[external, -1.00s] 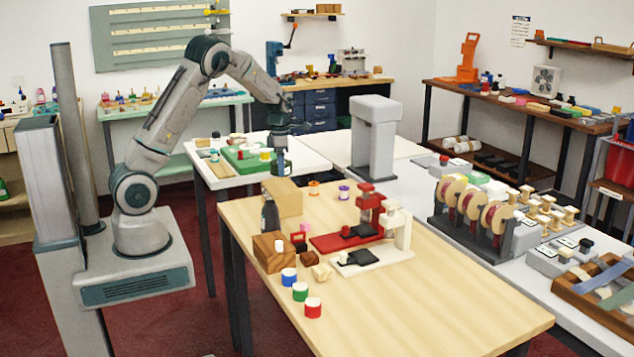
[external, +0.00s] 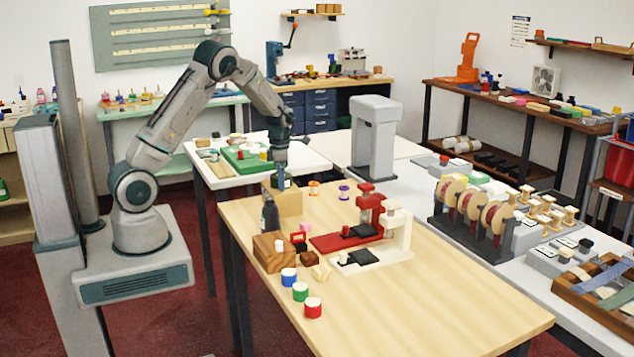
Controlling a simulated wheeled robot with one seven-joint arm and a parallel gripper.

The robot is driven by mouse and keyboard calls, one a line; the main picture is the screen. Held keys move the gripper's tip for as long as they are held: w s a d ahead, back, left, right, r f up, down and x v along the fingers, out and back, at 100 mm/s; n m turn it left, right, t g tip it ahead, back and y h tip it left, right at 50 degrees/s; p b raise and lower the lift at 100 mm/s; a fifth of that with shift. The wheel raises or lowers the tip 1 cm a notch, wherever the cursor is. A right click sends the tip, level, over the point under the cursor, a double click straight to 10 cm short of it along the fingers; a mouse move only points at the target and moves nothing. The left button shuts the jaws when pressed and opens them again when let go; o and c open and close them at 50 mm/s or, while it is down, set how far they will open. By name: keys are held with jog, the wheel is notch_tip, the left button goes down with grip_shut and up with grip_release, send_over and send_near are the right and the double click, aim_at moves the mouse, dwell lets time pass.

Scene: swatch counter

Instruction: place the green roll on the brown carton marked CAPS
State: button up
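A white roll with a green band, the green roll (external: 300,291), stands upright on the light wooden table, between a blue roll (external: 289,277) and a red roll (external: 313,308). A tan-brown carton (external: 287,205) stands at the table's far left corner. A darker brown wooden box (external: 268,256) stands nearer. I cannot read CAPS on either. My gripper (external: 281,184) points down at the tan carton's top, well behind the green roll. Its fingers are too small to show whether they are open or whether they touch the carton.
A dark bottle (external: 270,215) stands between the carton and the wooden box. A red press (external: 365,220) and a cream press (external: 395,238) stand mid-table. Orange (external: 314,188) and purple (external: 343,192) rolls stand behind. The table's front right is clear.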

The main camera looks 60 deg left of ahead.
notch_tip(320, 180, up, 12)
jog(key=s+d+r+m, duration=0.4)
jog(key=d+m, duration=0.2)
jog(key=s+d+m+t, duration=0.1)
jog(key=s+d+m, duration=0.6)
jog(key=s+m, duration=0.4)
jog(key=s+d+r+m+t, duration=0.1)
jog(key=s+d+m+t, duration=0.1)
jog(key=s+d+m, duration=0.6)
jog(key=s+m, duration=0.2)
jog(key=m, duration=0.5)
jog(key=shift+s+r+b, duration=0.25)
jog(key=shift+s+b, duration=0.1)
jog(key=shift+s, duration=0.05)
